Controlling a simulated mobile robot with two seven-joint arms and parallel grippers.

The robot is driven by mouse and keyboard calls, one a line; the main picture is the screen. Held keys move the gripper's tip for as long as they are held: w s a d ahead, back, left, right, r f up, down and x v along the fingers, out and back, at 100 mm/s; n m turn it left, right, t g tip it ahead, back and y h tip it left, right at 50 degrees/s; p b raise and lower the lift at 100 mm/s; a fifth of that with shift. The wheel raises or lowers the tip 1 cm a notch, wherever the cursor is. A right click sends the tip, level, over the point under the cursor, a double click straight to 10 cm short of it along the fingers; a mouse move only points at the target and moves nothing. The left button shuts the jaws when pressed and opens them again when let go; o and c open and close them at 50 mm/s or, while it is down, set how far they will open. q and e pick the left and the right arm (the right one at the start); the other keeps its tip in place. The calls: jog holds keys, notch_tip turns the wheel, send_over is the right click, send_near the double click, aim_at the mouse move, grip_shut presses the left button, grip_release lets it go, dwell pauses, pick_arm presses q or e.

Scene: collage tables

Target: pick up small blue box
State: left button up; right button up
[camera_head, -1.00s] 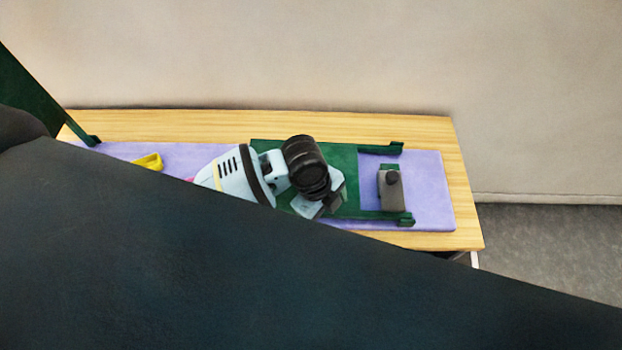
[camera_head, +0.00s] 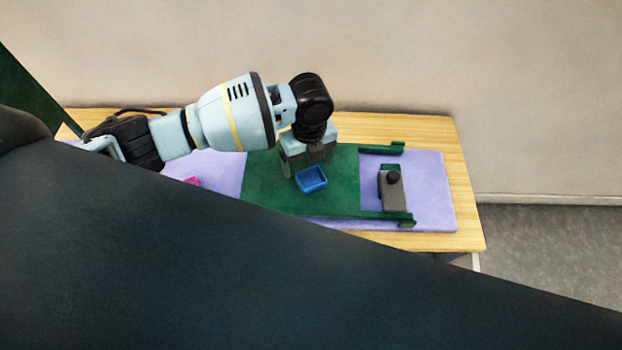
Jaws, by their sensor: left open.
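The small blue box (camera_head: 311,180) lies on the dark green board (camera_head: 270,197) on the table, open side up. My left gripper (camera_head: 307,168) is open just behind the box, pointing down, with its fingers close to the box's far edge. I cannot tell whether the fingers touch it. The box is not between the fingers as far as I can see. My right gripper does not show.
A grey block with a black knob (camera_head: 391,188) stands on the lilac mat (camera_head: 434,190) at the right. Green brackets (camera_head: 383,148) edge the board. A pink thing (camera_head: 190,181) shows at the left. A large dark surface covers the lower foreground.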

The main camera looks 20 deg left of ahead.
aim_at(308, 177)
pick_arm(q)
jog(key=shift+w+a+f, duration=0.1)
jog(key=shift+w+f, duration=0.1)
jog(key=shift+f, duration=1.2)
jog(key=shift+w+f, duration=0.2)
jog(key=shift+f, duration=1.15)
jog(key=c, duration=1.1)
